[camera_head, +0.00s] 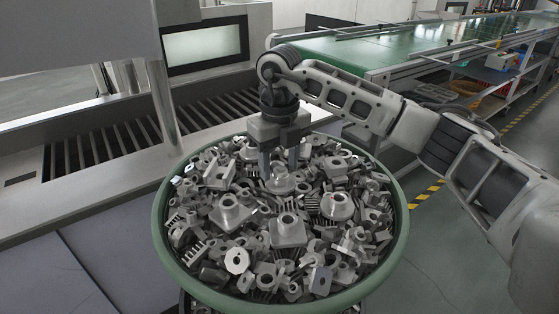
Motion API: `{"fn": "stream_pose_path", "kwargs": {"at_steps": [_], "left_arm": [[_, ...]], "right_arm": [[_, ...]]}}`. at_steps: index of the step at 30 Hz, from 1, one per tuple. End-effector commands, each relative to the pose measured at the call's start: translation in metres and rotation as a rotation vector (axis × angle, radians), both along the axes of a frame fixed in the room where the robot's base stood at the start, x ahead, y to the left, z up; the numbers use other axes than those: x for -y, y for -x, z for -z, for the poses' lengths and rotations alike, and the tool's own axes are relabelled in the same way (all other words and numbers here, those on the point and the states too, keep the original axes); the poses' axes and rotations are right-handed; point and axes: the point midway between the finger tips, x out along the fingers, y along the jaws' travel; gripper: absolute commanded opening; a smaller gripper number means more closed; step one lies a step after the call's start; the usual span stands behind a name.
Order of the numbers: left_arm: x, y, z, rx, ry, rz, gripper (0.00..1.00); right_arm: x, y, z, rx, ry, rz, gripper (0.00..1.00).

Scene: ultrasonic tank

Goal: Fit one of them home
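Many grey metal parts lie heaped in a round green-rimmed bin (158,232). They include flanged parts with a round boss, such as one flanged part (288,229) near the middle, plus finned pieces and blocks with holes. My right gripper (279,163) points down over the far side of the heap. Its two fingers are apart, with a flanged part (281,183) just below and between the tips. I cannot tell whether the fingers touch it. My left gripper is not in view.
A grey machine with a slatted rack (110,145) and a dark-framed screen (205,46) stands behind the bin at left. A green conveyor (400,45) runs at the back right, with shelves of bins (466,88) beneath. The floor at right is clear.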

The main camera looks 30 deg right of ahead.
Motion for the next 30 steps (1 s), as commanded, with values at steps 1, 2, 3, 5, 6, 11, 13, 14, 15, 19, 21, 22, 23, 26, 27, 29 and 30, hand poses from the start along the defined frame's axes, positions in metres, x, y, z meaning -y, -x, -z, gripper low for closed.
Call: {"fn": "stream_pose_path", "kwargs": {"at_steps": [1, 2, 3, 5, 6, 11, 13, 14, 15, 19, 21, 22, 23, 26, 27, 29, 30], "left_arm": [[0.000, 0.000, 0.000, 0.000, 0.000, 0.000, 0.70], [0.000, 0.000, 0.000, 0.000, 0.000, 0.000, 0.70], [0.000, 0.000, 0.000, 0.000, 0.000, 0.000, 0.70], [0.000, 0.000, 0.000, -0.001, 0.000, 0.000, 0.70], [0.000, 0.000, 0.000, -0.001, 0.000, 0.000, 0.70], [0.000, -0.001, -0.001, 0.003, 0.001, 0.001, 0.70], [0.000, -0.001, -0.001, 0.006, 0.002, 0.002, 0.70], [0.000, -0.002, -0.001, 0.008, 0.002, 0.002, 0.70], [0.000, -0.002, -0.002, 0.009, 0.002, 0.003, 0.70], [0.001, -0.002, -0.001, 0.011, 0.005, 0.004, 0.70], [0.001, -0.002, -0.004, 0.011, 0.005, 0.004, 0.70], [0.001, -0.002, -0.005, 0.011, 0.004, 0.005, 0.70], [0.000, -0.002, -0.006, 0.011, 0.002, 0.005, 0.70], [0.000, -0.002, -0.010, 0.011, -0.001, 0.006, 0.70], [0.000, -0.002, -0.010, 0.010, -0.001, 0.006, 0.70], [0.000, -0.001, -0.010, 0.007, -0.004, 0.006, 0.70], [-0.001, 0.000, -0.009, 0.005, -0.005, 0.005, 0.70]], "right_arm": [[0.000, 0.000, 0.000, 0.000, 0.000, 0.001, 0.50], [0.000, 0.000, 0.000, 0.000, 0.000, 0.001, 0.50], [0.000, 0.000, 0.000, 0.000, 0.000, 0.001, 0.50], [0.000, 0.000, 0.000, 0.000, 0.000, 0.001, 0.50], [0.000, 0.000, 0.000, 0.001, 0.000, 0.001, 0.50], [0.000, -0.001, -0.013, 0.005, -0.001, 0.001, 0.50], [0.000, -0.001, -0.026, 0.006, -0.002, 0.000, 0.50], [0.000, -0.001, -0.032, 0.006, -0.001, 0.000, 0.50], [0.000, -0.002, -0.042, 0.007, -0.002, 0.000, 0.50], [0.000, -0.001, -0.075, 0.007, -0.002, 0.000, 0.50], [0.000, -0.001, -0.095, 0.008, 0.000, 0.001, 0.50], [0.000, -0.001, -0.103, 0.007, 0.000, 0.000, 0.50], [0.000, -0.001, -0.110, 0.006, 0.000, 0.001, 0.50], [0.001, -0.001, -0.130, 0.005, 0.001, 0.001, 0.50], [0.001, -0.001, -0.137, 0.004, 0.002, 0.002, 0.50], [0.001, -0.001, -0.145, 0.003, 0.001, 0.001, 0.50], [0.000, -0.001, -0.149, 0.003, 0.002, 0.001, 0.50]]}}
